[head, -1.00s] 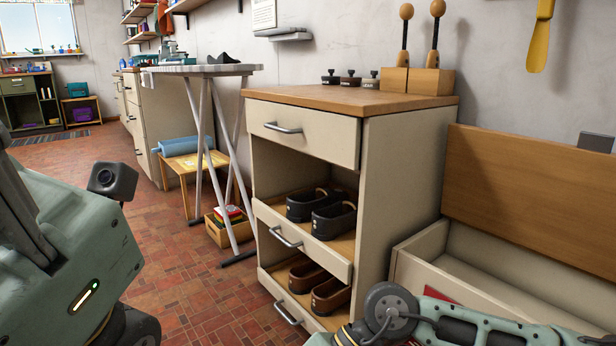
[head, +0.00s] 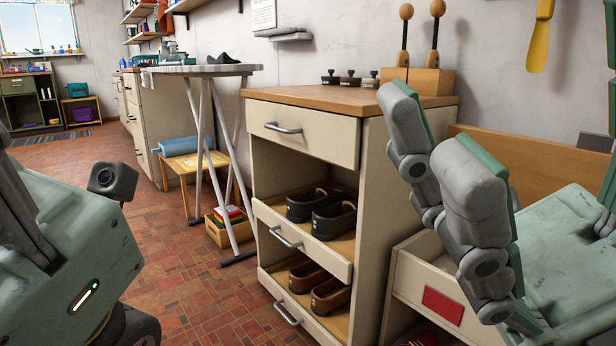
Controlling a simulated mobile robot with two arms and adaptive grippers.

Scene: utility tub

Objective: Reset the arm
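My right gripper (head: 432,132) is in the right half of the head view, with its two grey-padded fingers pointing up and spread apart. It is open, with nothing between the fingers. It appears in front of the right side of the cream cabinet (head: 400,165) and partly hides the storage bench (head: 410,270).
The bench's wooden lid (head: 530,160) is raised. Tiled floor (head: 190,285) lies clear in front.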

